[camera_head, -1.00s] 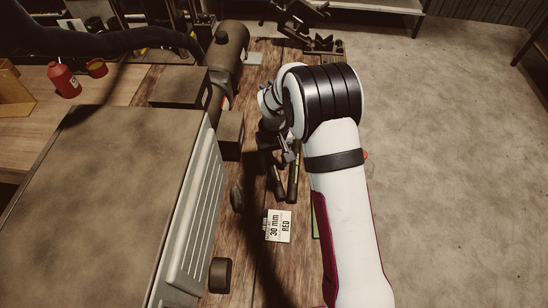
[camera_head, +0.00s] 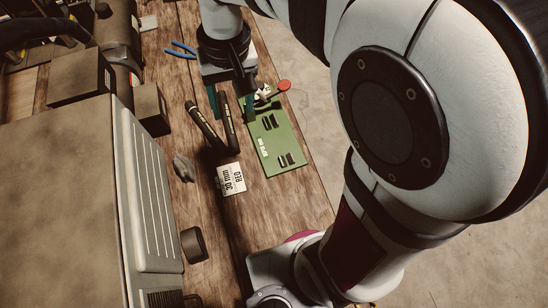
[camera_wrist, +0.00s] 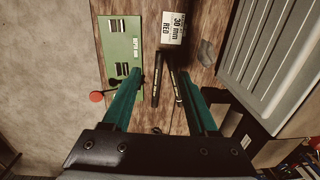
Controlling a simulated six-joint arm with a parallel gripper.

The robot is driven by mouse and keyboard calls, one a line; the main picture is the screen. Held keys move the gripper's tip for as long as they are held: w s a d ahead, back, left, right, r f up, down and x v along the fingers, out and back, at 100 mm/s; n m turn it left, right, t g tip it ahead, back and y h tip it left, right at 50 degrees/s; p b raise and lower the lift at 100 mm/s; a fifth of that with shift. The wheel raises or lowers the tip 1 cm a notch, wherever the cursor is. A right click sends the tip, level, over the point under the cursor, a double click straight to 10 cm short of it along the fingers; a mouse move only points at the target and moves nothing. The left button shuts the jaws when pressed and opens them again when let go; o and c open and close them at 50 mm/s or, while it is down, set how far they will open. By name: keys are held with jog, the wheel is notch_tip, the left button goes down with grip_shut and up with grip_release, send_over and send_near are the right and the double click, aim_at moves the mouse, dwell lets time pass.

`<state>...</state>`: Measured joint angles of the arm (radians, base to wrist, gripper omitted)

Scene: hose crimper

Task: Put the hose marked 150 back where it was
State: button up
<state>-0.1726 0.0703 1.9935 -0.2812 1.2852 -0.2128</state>
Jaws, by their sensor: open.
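Two black hoses lie side by side on the wooden bench, a left one (camera_head: 204,125) and a right one (camera_head: 228,122). In the wrist view they show as hoses (camera_wrist: 157,80) and (camera_wrist: 178,90) beyond and between my fingers. Their light markings are too small to read, so I cannot tell which is marked 150. My gripper (camera_head: 231,104) has green fingers, points down and stands open above the far ends of the hoses. It also shows in the wrist view (camera_wrist: 159,76), with nothing held between the fingers.
A green plate (camera_head: 286,140) with black clips lies right of the hoses. A white card (camera_head: 231,179) reads 30 mm RED. The large crimper housing (camera_head: 60,190) stands left. Blue-handled pliers (camera_head: 180,49), a red knob (camera_head: 284,86) and a dark cylinder (camera_head: 194,245) are nearby.

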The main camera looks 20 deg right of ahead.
jog(key=s+d+m, duration=0.1)
jog(key=s+m, duration=0.1)
jog(key=s, duration=0.6)
jog(key=s+d+m+y, duration=0.1)
jog(key=s+d+m, duration=0.1)
jog(key=s, duration=0.7)
jog(key=shift+s+d+f+m, duration=0.2)
jog(key=shift+f+m, duration=0.25)
jog(key=shift+m, duration=0.35)
